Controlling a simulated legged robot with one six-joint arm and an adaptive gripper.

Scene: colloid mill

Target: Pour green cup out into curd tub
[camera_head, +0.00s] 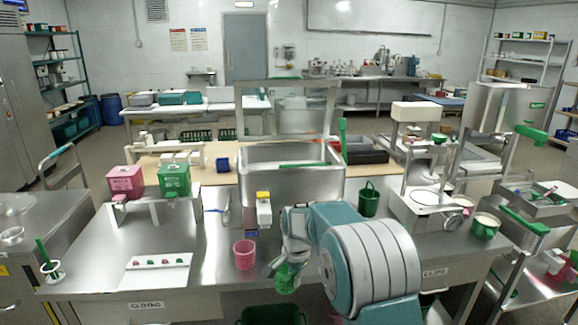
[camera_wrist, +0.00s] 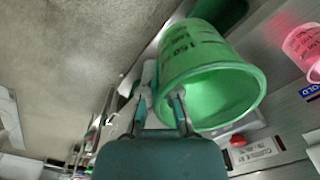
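The green cup (camera_head: 287,279) is at the front edge of the steel counter, below my wrist. My gripper (camera_wrist: 163,98) is shut on its wall in the wrist view, one finger inside the rim and one outside. The green cup (camera_wrist: 215,88) shows dark measuring marks there. Its open mouth faces the wrist camera; I see only green inside and cannot tell whether it holds anything. In the head view my arm partly covers the cup. A large open steel tub (camera_head: 262,182) stands behind the counter's middle; I cannot tell for sure that it is the curd tub.
A pink cup (camera_head: 245,254) stands just left of my gripper. A white board (camera_head: 158,271) with small pieces lies further left. Pink (camera_head: 125,181) and green (camera_head: 174,179) boxes sit on a stand. A dark green bucket (camera_head: 369,198) stands right of the tub.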

